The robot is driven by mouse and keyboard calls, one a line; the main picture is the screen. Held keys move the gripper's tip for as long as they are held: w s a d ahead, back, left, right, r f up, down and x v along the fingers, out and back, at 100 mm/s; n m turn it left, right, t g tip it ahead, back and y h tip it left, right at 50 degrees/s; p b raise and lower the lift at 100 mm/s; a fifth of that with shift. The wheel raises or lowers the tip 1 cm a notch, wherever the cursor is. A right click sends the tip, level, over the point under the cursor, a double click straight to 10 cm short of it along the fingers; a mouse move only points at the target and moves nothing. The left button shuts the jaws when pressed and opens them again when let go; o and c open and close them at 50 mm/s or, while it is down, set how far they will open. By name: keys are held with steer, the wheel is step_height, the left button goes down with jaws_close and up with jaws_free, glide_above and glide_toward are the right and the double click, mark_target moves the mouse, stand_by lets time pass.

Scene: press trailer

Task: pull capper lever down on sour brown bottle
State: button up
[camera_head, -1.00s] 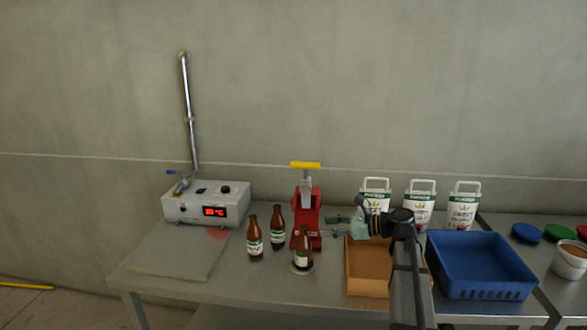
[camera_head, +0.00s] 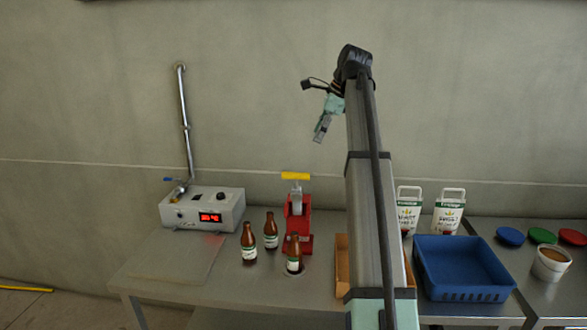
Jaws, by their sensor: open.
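The red capper (camera_head: 299,222) stands on the steel table, with its yellow lever handle (camera_head: 295,176) raised at the top. A brown bottle (camera_head: 294,255) with a white and green label stands upright on a round base at the capper's front. Two similar brown bottles (camera_head: 249,243) and (camera_head: 271,231) stand to its left. The labels are too small to read. My gripper (camera_head: 320,136) is open and empty, high against the wall, above and a little right of the yellow handle, apart from it.
A grey box with a red display (camera_head: 211,217) and an upright pipe stands at left. A cardboard box (camera_head: 342,270) is partly hidden behind my arm. A blue crate (camera_head: 463,294), white jugs (camera_head: 447,211), coloured lids and a white tub (camera_head: 551,264) are at right.

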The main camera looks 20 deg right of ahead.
mark_target(298, 179)
steer(key=p+x, duration=0.4)
steer(key=x, duration=1.3)
steer(key=shift+a+f+p, duration=0.1)
steer(key=shift+f+p, duration=0.05)
steer(key=shift+p, duration=0.15)
steer(key=shift+c, duration=0.4)
jaws_close()
